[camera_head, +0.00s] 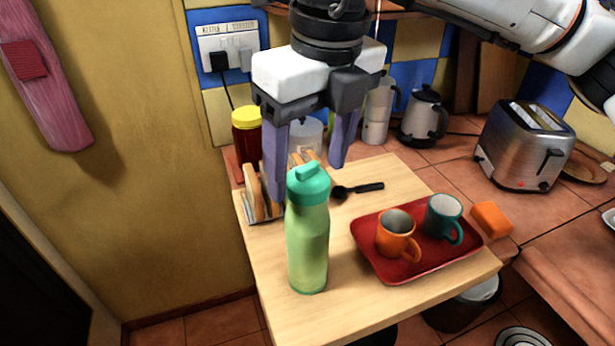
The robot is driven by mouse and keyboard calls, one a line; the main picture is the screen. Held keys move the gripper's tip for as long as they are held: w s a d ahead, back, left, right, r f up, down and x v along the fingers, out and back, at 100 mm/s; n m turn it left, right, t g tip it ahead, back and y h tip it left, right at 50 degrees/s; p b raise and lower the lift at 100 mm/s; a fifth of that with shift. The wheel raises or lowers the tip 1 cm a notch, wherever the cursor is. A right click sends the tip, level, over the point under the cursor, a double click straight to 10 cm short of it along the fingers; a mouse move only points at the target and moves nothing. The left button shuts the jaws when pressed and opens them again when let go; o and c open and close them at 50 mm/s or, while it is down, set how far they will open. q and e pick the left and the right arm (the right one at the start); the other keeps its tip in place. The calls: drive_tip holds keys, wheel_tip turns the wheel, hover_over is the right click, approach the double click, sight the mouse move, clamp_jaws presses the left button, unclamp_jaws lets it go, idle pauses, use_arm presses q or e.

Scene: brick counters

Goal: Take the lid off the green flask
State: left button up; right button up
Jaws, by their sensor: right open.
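The green flask (308,247) stands upright near the front left of the wooden board (330,322). Its teal lid (308,183), with a loop on top, is on the flask. My right gripper (307,180) is open, with its fingers pointing down. In the picture its left fingertip comes close to the lid's left side, and its right finger ends above and to the right of the lid. I cannot tell whether it touches the lid. My left gripper is not in view.
A red tray (408,274) holds an orange mug (396,234) and a teal mug (443,214). A toast rack (262,213) and a black spoon (358,189) lie behind the flask. A jar with a yellow lid (246,135), a kettle (424,118) and a toaster (525,146) stand farther back.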

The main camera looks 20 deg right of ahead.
drive_tip(key=shift+w+a+f, duration=0.1)
drive_tip(key=shift+w+f, duration=0.1)
drive_tip(key=shift+f, duration=0.9)
drive_tip(key=c, duration=1.1)
drive_tip(key=shift+r, duration=0.1)
